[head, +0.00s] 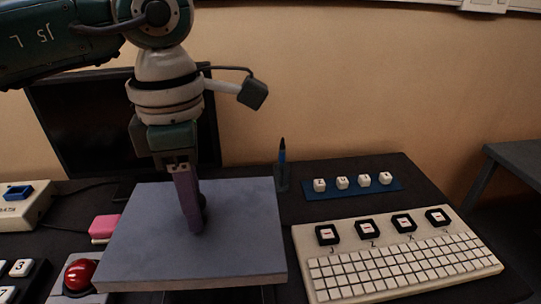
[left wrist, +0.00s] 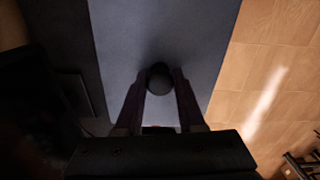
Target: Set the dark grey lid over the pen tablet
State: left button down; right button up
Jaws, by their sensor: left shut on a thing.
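The dark grey lid (head: 245,245) is a flat square board with a round dark knob (left wrist: 160,78) in its middle. My left gripper (head: 193,222) points down and is shut on this knob; in the left wrist view its two purple fingers (left wrist: 160,90) stand on either side of it. The lid looks level over the left-middle of the dark table. Whether it rests on something or hangs above it, I cannot tell. The pen tablet is not seen; the lid hides the area under it. A thin pale line shows below its front edge. My right gripper is not in view.
A cream keyboard (head: 400,268) lies right of the lid, with a blue strip of white keycaps (head: 352,189) behind it. A blue pen in a holder (head: 282,178) stands near the lid's back right corner. A red trackball (head: 80,275) and pink block (head: 104,227) are close left. A monitor (head: 75,130) stands behind.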

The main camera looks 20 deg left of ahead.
pick_arm(q)
jog(key=shift+a+f+n, duration=0.1)
jog(key=shift+f+n, duration=0.3)
jog(key=shift+f, duration=0.1)
notch_tip(320, 180, down, 9)
jog(key=b, duration=0.8)
jog(key=shift+f+b, duration=0.7)
jog(key=shift+f, duration=0.05)
jog(key=shift+f+b, duration=0.95)
jog(key=shift+b, duration=0.05)
dwell(1.1)
grip_release()
dwell(0.7)
jog(key=shift+r, duration=0.1)
notch_tip(320, 180, up, 7)
jog(key=p, duration=0.5)
jog(key=shift+p, duration=0.35)
